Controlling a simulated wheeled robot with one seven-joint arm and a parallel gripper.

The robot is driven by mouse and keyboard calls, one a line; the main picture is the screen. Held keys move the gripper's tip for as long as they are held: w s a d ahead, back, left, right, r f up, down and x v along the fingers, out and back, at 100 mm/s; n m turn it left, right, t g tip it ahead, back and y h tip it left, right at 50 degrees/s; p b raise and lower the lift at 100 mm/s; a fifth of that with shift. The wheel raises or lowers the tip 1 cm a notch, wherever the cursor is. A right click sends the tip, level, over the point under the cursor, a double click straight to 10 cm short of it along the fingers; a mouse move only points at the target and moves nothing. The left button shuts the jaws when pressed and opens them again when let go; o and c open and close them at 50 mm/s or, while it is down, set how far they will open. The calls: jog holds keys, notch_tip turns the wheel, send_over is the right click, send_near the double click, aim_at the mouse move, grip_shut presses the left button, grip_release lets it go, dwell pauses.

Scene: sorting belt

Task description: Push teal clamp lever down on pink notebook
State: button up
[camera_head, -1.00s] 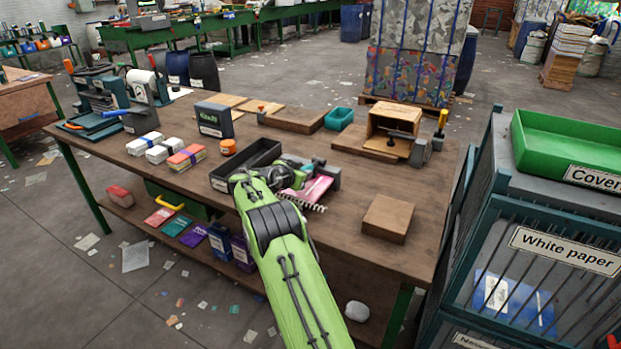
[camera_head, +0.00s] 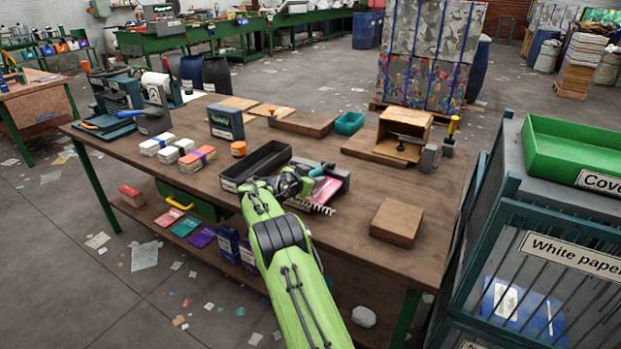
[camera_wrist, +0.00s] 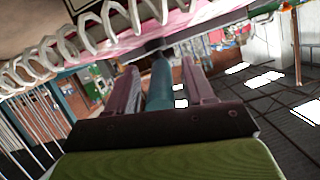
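The pink notebook (camera_head: 327,190) lies near the middle of the bench in a dark clamp fixture (camera_head: 336,176), with a white spiral binding along its front edge. In the wrist view the pink notebook (camera_wrist: 190,18) and its spiral run across the top. The teal clamp lever (camera_wrist: 160,82) stands between the two fingers of my gripper (camera_wrist: 162,85), with narrow gaps seeming to show on both sides. In the head view the teal lever (camera_head: 318,171) shows just beside my gripper (camera_head: 306,182), whose fingers are partly hidden there. My gripper is open around the lever.
A black tray (camera_head: 255,166) stands just left of the fixture. A wooden block (camera_head: 397,222) lies to the right, and a wooden box (camera_head: 403,132) stands behind. The bench between the fixture and the block is clear. A wire cage stands at the far right.

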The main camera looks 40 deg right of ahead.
jog(key=shift+a+r, duration=0.1)
jog(key=p+v, duration=0.1)
jog(key=v, duration=1.4)
jog(key=shift+s+a+r, duration=0.15)
jog(key=shift+a, duration=0.05)
